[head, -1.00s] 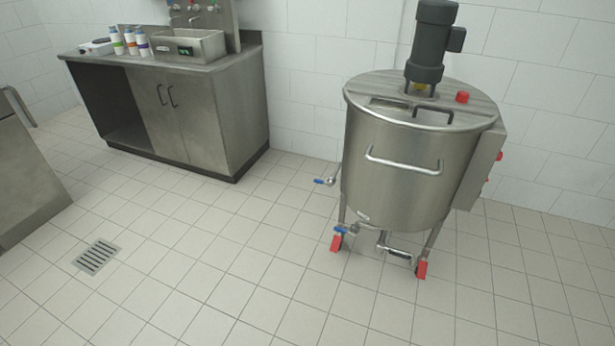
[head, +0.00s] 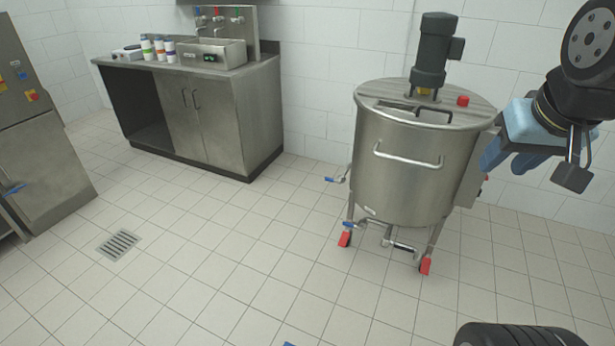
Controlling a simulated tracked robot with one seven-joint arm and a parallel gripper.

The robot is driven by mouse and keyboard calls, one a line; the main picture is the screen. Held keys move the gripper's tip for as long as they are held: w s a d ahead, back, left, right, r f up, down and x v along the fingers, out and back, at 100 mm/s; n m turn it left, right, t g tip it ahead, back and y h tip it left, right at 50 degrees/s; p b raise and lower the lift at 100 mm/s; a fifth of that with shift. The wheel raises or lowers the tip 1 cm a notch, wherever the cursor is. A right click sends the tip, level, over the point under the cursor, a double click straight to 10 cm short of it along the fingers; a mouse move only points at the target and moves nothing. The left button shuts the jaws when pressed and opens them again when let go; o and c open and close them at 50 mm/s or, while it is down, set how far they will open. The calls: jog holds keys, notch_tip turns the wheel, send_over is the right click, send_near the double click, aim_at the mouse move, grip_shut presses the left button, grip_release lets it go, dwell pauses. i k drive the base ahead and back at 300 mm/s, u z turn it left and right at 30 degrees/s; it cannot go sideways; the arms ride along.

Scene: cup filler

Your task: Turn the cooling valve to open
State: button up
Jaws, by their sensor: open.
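A steel mixing tank (head: 412,180) stands on legs at the centre right. A valve with a blue lever (head: 332,179) sticks out from its left side. A second valve with a blue lever (head: 349,225) sits low by the left front leg, beside the outlet pipe. I cannot tell which one is the cooling valve. My gripper (head: 508,163), with blue parts, hangs at the right edge of the head view, in front of the tank's right side in the picture. It is open, apart from both levers, and nothing shows in it.
A steel cabinet (head: 245,120) with a sink and bottles (head: 159,48) stands at the back left. A machine (head: 40,145) with a blue-handled valve (head: 12,190) is at the left edge. A floor drain (head: 119,245) lies in open tiled floor. Part of my track shows bottom right.

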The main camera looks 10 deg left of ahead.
aim_at(340, 182)
jog(key=u, duration=0.2)
jog(key=i, duration=1)
jog(key=z, duration=0.1)
